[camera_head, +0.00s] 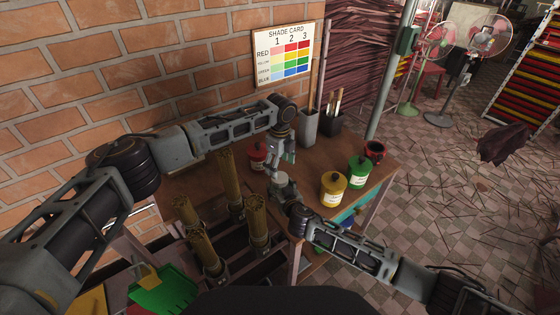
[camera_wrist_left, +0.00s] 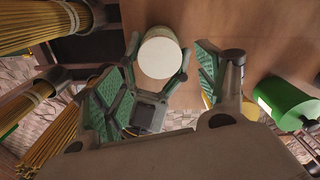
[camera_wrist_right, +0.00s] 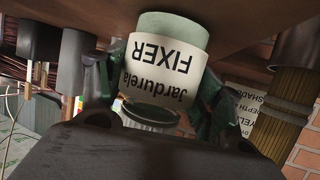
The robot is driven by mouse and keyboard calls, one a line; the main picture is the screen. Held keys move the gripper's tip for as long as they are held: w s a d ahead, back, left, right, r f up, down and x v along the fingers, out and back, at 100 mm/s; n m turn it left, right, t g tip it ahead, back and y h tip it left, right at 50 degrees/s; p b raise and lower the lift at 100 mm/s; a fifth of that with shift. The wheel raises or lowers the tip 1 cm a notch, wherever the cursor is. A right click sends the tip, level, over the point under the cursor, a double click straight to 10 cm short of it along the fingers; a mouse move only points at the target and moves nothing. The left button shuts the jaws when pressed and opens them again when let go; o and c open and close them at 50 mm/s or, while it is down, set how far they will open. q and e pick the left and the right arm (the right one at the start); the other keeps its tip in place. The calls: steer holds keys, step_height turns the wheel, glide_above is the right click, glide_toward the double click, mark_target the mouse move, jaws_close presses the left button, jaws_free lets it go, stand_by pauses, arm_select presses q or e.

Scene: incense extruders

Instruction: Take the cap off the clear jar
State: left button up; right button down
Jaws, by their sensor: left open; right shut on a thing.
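The clear jar (camera_wrist_right: 165,65) carries a white label reading "Jardurela FIXER", upside down in the right wrist view. My right gripper (camera_wrist_right: 155,95) is shut around it, one finger on each side. The jar's round pale top, the cap (camera_wrist_left: 159,57), shows in the left wrist view. My left gripper (camera_wrist_left: 160,85) is open, its green-padded fingers wide apart on either side of the cap and the right gripper's fingers. In the head view, my left gripper (camera_head: 281,163) hangs just above the jar. I cannot tell whether it touches the cap.
A yellow pot (camera_head: 333,190), a green pot (camera_head: 358,172) and a red pot (camera_head: 258,156) stand on the wooden table (camera_head: 325,160). Extruders with incense bundles (camera_head: 229,178) stand to the left.

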mark_target(280, 177)
arm_select(q)
steer(key=shift+r+m, duration=1.15)
steer(key=shift+m, duration=0.35)
steer(key=shift+f, duration=0.15)
steer(key=shift+f, duration=3.85)
steer(key=c, duration=1)
steer(key=o, duration=1.1)
steer(key=shift+c, duration=0.2)
steer(key=shift+r, duration=2.25)
